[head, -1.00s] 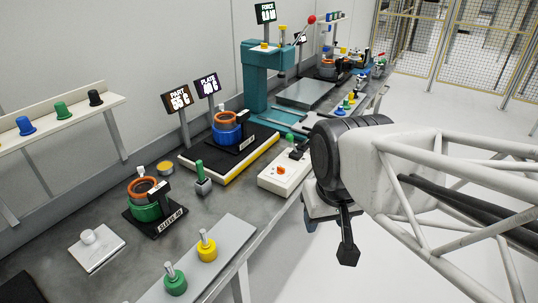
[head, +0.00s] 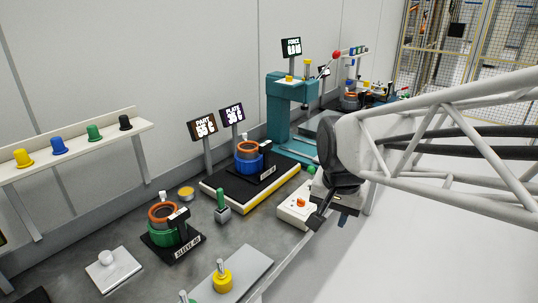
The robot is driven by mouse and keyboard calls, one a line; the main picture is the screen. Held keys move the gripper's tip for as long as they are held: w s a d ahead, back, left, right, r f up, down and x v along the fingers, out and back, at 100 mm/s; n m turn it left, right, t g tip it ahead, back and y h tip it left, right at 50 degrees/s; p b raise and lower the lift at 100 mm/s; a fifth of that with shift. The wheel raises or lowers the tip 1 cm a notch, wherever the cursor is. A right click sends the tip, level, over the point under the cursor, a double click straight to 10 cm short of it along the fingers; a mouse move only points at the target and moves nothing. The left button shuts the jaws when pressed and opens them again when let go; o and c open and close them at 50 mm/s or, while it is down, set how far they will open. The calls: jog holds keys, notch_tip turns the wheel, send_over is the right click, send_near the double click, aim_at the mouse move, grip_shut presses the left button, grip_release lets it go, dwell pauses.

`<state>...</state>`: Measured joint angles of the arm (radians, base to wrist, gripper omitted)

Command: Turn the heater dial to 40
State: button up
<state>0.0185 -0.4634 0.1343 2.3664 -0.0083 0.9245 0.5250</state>
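The white control box (head: 292,214) with an orange-red dial (head: 300,203) and a green knob (head: 311,170) sits at the table's front edge, in front of the heater plate (head: 212,190). The dial's setting is too small to read. The plate display (head: 233,114) seems to read about 36 C, and the part display (head: 205,127) about 55 C. My gripper (head: 319,221) is at the right end of the box, near the dial. A dark finger points down and left beside the box. I cannot tell whether it touches, or how far the fingers are apart.
A blue housing (head: 249,160) with an orange ring stands on the heater plate. A green housing (head: 165,234) stands on a black base at left. A green-topped post (head: 222,205) stands left of the box. A teal press (head: 284,110) stands behind.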

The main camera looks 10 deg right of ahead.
jog(key=w+f+m, duration=0.2)
jog(key=w+m, duration=0.4)
jog(key=w, duration=0.5)
jog(key=m+g, duration=0.2)
jog(key=m, duration=1.2)
send_near(301, 199)
jog(key=shift+s+d+f, duration=0.1)
jog(key=shift+s+f, duration=0.2)
jog(key=shift+w+f+m, duration=0.2)
jog(key=shift+m, duration=0.2)
jog(key=shift+f, duration=0.2)
jog(key=shift+f, duration=3.6)
jog(key=shift+f, duration=0.15)
